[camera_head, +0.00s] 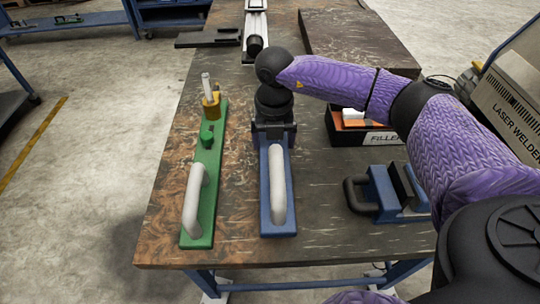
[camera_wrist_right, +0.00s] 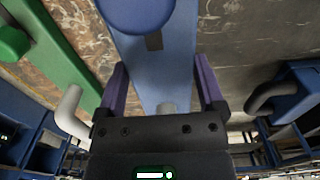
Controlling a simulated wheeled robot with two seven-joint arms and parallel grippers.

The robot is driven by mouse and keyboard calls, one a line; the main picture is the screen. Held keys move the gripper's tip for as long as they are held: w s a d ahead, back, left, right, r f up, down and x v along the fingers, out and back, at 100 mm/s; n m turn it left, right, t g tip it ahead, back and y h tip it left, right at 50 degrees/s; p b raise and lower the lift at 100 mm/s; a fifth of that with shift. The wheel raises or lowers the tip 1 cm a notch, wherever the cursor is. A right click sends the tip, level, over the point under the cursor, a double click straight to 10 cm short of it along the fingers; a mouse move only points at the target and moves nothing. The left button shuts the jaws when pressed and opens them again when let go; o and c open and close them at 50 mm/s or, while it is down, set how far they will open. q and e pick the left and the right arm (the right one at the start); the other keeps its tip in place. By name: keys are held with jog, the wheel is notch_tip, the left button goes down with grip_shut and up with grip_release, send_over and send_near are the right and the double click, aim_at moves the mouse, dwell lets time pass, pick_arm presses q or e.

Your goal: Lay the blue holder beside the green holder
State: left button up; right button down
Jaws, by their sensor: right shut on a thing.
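The blue holder (camera_head: 268,217) is a long flat blue plate with a white bar handle at its near end. It is roughly parallel to the green holder (camera_head: 203,218), to its right, with a strip of bare table between them. The green holder has a white handle, a green knob and a yellow piece with a pale rod. My right gripper (camera_head: 273,132) is shut on the far part of the blue holder. In the wrist view the fingers (camera_wrist_right: 161,68) flank the blue plate (camera_wrist_right: 160,55). I cannot tell whether the plate touches the table. My left gripper is not in view.
A blue vise-like fixture (camera_head: 387,193) with a black handle stands to the right. A black bin marked FILLER (camera_head: 370,137) is behind it, partly hidden by my right arm. A white and black device (camera_head: 255,30) lies at the back. The table's front edge is close.

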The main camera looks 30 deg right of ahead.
aim_at(273, 142)
notch_tip(273, 142, down, 5)
jog(key=shift+r+b, duration=0.2)
jog(key=shift+b, duration=0.6)
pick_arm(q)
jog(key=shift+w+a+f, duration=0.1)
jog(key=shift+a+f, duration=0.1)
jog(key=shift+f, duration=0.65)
pick_arm(e)
jog(key=shift+r, duration=0.1)
grip_release()
notch_tip(273, 142, up, 11)
jog(key=p, duration=0.4)
jog(key=shift+r, duration=0.1)
jog(key=shift+r+p, duration=0.35)
jog(key=shift+r, duration=0.15)
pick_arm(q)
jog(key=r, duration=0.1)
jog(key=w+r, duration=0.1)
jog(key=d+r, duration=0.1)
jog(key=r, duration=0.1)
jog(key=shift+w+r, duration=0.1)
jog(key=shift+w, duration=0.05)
